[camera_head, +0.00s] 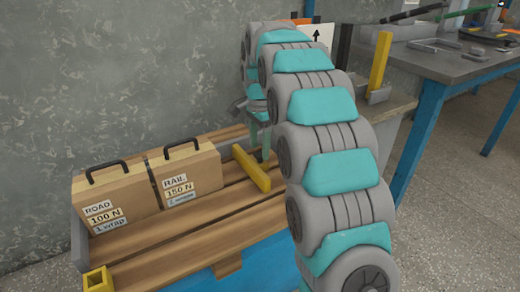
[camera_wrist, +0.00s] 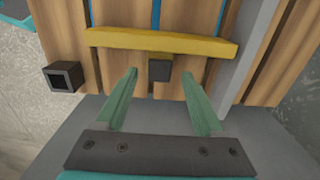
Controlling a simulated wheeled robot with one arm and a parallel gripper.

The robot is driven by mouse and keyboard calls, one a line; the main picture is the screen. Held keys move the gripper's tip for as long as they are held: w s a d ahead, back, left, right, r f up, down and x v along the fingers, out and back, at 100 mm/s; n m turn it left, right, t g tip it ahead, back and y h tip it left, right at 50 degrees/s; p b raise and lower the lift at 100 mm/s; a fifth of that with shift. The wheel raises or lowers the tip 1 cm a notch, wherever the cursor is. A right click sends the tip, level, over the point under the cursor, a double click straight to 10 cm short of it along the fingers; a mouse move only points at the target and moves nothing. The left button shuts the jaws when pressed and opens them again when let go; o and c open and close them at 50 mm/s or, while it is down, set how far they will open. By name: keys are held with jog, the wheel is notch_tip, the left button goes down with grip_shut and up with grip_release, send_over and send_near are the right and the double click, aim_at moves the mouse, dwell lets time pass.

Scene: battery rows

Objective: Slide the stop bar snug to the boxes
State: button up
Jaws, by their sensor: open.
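Two tan cardboard boxes with black handles, a ROAD 100 N box (camera_head: 110,190) and a RAIL 150 N box (camera_head: 185,170), stand side by side on a slatted wooden deck. The yellow stop bar (camera_head: 251,170) lies to the right of the RAIL box, with a gap of bare slats between them. In the wrist view the stop bar (camera_wrist: 205,46) runs across ahead of my open gripper (camera_wrist: 160,72). A small dark block (camera_wrist: 159,70) on the bar's near side sits between the two green fingertips, apparently not clamped. In the head view my arm hides part of the gripper.
The wooden deck (camera_head: 195,235) has a grey rim and a yellow square post (camera_head: 97,280) at its front left corner. A dark square tube (camera_wrist: 64,77) is left of the bar in the wrist view. A grey workbench (camera_head: 440,65) stands at right, and a wall behind.

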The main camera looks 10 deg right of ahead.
jog(key=shift+f, duration=0.65)
jog(key=shift+c, duration=0.2)
grip_shut()
dwell(0.8)
